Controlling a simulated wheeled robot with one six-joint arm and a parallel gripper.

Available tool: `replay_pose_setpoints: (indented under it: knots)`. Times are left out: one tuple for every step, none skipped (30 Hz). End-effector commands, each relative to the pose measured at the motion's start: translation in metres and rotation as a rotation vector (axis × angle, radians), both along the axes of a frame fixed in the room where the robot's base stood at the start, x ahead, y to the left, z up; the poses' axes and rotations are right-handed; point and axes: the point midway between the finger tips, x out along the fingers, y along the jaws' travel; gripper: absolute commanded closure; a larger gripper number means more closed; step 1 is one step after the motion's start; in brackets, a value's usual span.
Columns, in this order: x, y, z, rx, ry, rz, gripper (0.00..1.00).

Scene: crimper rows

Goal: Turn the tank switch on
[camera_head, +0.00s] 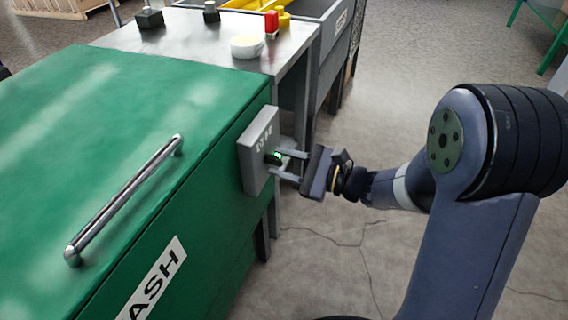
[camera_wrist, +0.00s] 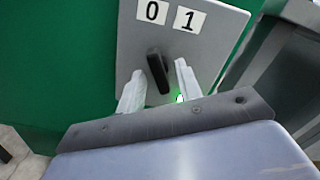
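The tank switch is a grey box (camera_head: 257,148) on the end face of the green tank (camera_head: 190,205). In the wrist view its grey plate (camera_wrist: 205,50) carries the labels 0 and 1. Below them is a black knob (camera_wrist: 157,72), nearly upright in the picture, with its upper end leaning slightly left, toward the 0 side. A small green light (camera_wrist: 180,98) glows beside the knob. My gripper (camera_head: 276,162) is at the box with its fingers apart, one on each side of the knob. The right finger is nearer to the knob; I see gaps on both sides.
The tank has a metal handle (camera_head: 125,200) on top. A grey table (camera_head: 200,38) behind it holds a white round item (camera_head: 247,47), a red item (camera_head: 271,24) and dark-based items. Open floor (camera_head: 340,250) lies to the right of the tank.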

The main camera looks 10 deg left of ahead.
Motion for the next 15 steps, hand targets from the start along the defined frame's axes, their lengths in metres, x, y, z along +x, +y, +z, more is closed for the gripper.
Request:
replay_pose_setpoints:
  knots:
    - [0.0, 0.0006, 0.0002, 0.0, 0.0, 0.0, 0.66]
    - [0.0, 0.0006, 0.0002, 0.0, 0.0, 0.0, 0.66]
    - [0.0, 0.0006, 0.0003, 0.0, 0.0, 0.0, 0.66]
    - [0.0, 0.0005, 0.0003, 0.0, 0.0, 0.0, 0.66]
    - [0.0, 0.0004, 0.0003, 0.0, 0.0, 0.0, 0.66]
    - [0.0, 0.0004, 0.0003, 0.0, 0.0, 0.0, 0.66]
    - [-0.0001, 0.0003, 0.0002, 0.0, 0.0, 0.0, 0.67]
    - [-0.0001, 0.0003, 0.0002, 0.0, 0.0, 0.0, 0.7]
    - [-0.0001, 0.0003, 0.0002, 0.0, 0.0, 0.0, 0.73]
    - [-0.0001, 0.0003, 0.0002, 0.0, 0.0, 0.0, 0.75]
    - [-0.0001, 0.0002, 0.0002, 0.0, 0.0, 0.0, 0.78]
    - [-0.0001, 0.0002, 0.0002, 0.0, 0.0, 0.0, 0.81]
    - [-0.0001, 0.0002, 0.0002, 0.0, 0.0, 0.0, 0.84]
    - [-0.0001, 0.0002, 0.0002, 0.0, 0.0, 0.0, 0.86]
    - [-0.0002, 0.0001, 0.0001, 0.0, 0.0, 0.0, 0.89]
